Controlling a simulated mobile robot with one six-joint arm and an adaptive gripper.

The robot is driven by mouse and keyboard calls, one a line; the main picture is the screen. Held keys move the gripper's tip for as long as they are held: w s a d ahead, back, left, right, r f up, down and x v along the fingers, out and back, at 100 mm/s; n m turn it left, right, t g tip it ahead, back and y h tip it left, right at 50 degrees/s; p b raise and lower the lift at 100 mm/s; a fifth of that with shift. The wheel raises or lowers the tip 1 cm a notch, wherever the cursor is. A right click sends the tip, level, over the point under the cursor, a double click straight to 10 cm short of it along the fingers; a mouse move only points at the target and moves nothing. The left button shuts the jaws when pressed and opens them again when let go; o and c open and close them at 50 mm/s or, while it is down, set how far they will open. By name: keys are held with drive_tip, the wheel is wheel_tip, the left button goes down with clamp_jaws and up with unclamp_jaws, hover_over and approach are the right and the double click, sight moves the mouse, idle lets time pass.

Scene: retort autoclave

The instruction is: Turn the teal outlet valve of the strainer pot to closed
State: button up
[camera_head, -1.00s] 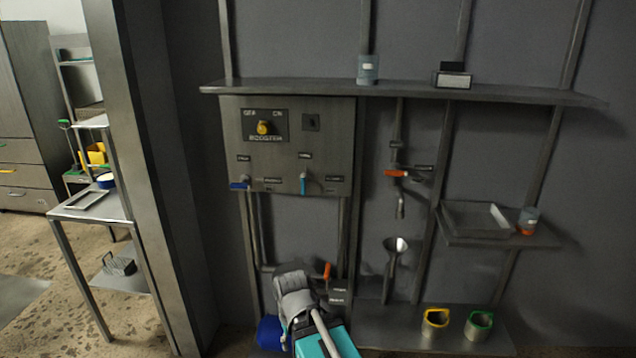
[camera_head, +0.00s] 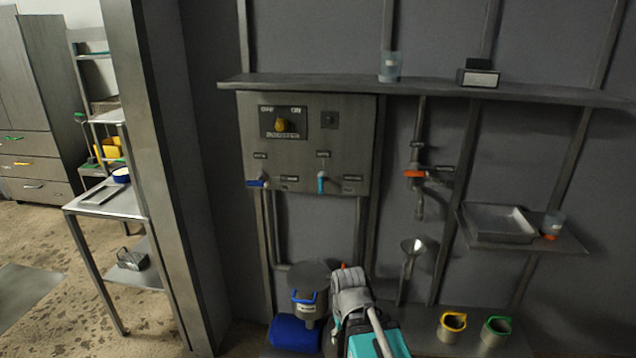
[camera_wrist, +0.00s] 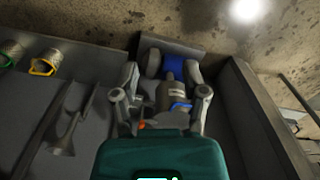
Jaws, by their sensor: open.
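A teal lever valve (camera_head: 321,182) is on the grey wall panel, its handle hanging straight down. Its small label is too blurred to read, so I cannot tell whether it is the strainer pot's outlet. A grey pot-like vessel (camera_head: 309,312) with a blue handle stands low below the panel, partly hidden by my arm. It also shows in the wrist view (camera_wrist: 170,92). My gripper (camera_wrist: 164,94) is open, its two fingers spread on either side of the view of this vessel, with nothing held. In the head view my arm hides the fingers.
A blue-handled valve (camera_head: 257,182) and a yellow knob (camera_head: 284,124) are on the same panel. An orange-handled valve (camera_head: 414,174) is on the pipe to the right, above a funnel (camera_head: 412,246). Yellow (camera_head: 452,325) and green-handled cups (camera_head: 495,331) stand lower right. A shelf (camera_head: 420,89) spans above.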

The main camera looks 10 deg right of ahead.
drive_tip(key=shift+w+d, duration=0.1)
drive_tip(key=w+d+r+n+t+h, duration=0.25)
drive_tip(key=w+d+n, duration=0.2)
drive_tip(key=w, duration=0.25)
drive_tip(key=n+t+h+p, duration=0.3)
drive_tip(key=n+t, duration=1.2)
drive_tip(key=n, duration=1.3)
approach(320, 182)
drive_tip(key=v, duration=0.3)
drive_tip(key=shift+w+r, duration=0.15)
drive_tip(key=shift+w, duration=0.1)
drive_tip(key=shift+w, duration=0.15)
drive_tip(key=x, duration=1.3)
drive_tip(key=shift+w+d+f, duration=0.2)
drive_tip(key=shift+d, duration=0.05)
